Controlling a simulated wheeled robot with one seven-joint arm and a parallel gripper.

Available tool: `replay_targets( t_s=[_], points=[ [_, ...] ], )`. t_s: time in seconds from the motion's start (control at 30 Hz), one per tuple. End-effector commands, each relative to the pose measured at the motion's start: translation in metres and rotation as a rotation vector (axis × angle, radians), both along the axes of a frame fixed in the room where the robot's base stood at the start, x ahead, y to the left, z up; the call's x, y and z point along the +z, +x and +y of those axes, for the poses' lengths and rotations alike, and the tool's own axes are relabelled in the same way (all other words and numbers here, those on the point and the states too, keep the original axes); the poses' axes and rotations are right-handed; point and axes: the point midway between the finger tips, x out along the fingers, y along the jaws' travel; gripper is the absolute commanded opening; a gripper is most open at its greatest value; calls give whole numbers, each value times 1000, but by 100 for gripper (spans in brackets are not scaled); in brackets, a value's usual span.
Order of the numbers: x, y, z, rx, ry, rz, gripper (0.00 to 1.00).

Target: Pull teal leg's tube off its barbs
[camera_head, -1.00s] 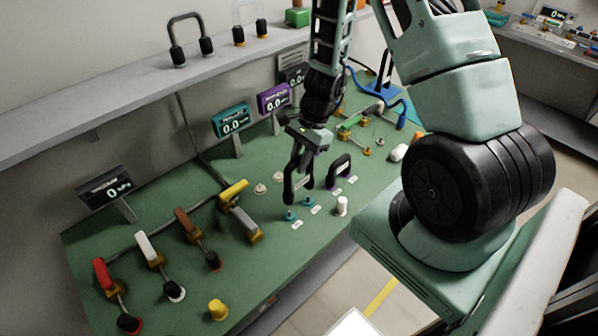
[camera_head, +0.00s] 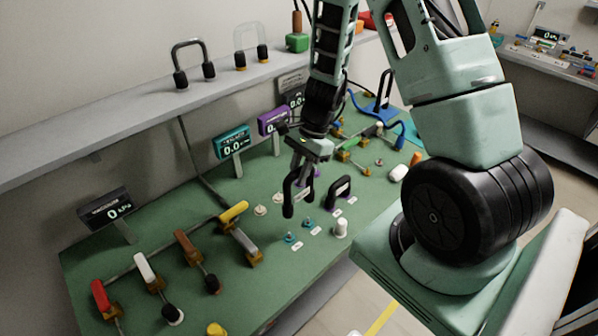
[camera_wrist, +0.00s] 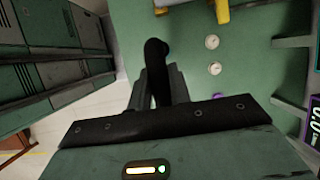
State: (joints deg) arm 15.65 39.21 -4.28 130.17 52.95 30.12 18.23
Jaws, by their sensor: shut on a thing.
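My gripper (camera_head: 299,182) is shut on a black U-shaped tube (camera_head: 288,200) and holds it above the green bench. In the wrist view the tube (camera_wrist: 156,60) stands between the two fingers (camera_wrist: 158,88). Two small teal barbs (camera_head: 290,238) (camera_head: 308,224) stand bare on the bench below and right of the tube's lower end. The tube looks clear of both barbs. The teal display (camera_head: 233,143) behind reads about 0.0.
A second black U-shaped tube (camera_head: 340,188) stands close to the right of the held one. A white knob (camera_head: 341,229) is near the front edge. Coloured valve handles (camera_head: 187,245) fill the left. Two pale pegs (camera_wrist: 212,42) (camera_wrist: 214,68) show in the wrist view.

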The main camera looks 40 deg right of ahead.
Motion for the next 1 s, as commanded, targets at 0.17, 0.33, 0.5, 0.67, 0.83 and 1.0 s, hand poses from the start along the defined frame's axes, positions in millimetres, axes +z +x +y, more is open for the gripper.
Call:
replay_targets(
  t_s=[0.17,0.33,0.5,0.67,0.83,1.0],
  points=[
    [11,0,0,1,0,0,0],
    [19,0,0,1,0,0,0],
    [27,0,0,1,0,0,0],
    [34,0,0,1,1,0,0],
    [34,0,0,0,1,0,0],
    [34,0,0,0,0,0,0]
  ],
)
